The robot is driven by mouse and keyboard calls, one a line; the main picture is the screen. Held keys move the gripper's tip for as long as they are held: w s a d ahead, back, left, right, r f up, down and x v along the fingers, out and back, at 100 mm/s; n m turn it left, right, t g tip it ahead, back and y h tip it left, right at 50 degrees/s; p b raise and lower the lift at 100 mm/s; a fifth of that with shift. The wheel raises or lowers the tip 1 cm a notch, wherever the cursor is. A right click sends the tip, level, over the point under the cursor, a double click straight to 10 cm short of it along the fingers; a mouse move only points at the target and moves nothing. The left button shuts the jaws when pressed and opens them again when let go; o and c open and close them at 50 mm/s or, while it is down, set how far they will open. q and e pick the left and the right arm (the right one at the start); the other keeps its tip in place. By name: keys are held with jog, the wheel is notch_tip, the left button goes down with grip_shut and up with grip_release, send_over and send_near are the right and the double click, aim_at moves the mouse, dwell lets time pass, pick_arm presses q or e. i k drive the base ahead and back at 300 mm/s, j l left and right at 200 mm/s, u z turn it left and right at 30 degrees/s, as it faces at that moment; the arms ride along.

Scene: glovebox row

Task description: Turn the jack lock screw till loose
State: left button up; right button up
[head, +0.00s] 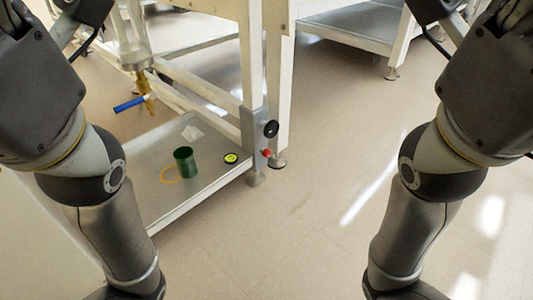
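A metal bracket plate (254,135) sits low on the white frame leg at the centre. It carries a black round knob (271,129) at its upper right and a small red knob (266,153) below it. I cannot tell which of these is the jack lock screw. My two arms come down at the left and right sides of the view. Both grippers are out of view below the bottom edge. Neither arm touches the bracket or the frame.
A low metal shelf (214,190) holds a green cup (185,161), a yellow-black round item (231,158), a yellow ring and a crumpled white piece (192,132). A blue-handled valve (130,104) hangs above it. The floor (320,200) right of the leg is clear.

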aim_at(265, 152)
jog(key=i+l+u, duration=0.25)
jog(key=u, duration=0.15)
jog(key=i+l+u, duration=0.2)
jog(key=l+u, duration=0.25)
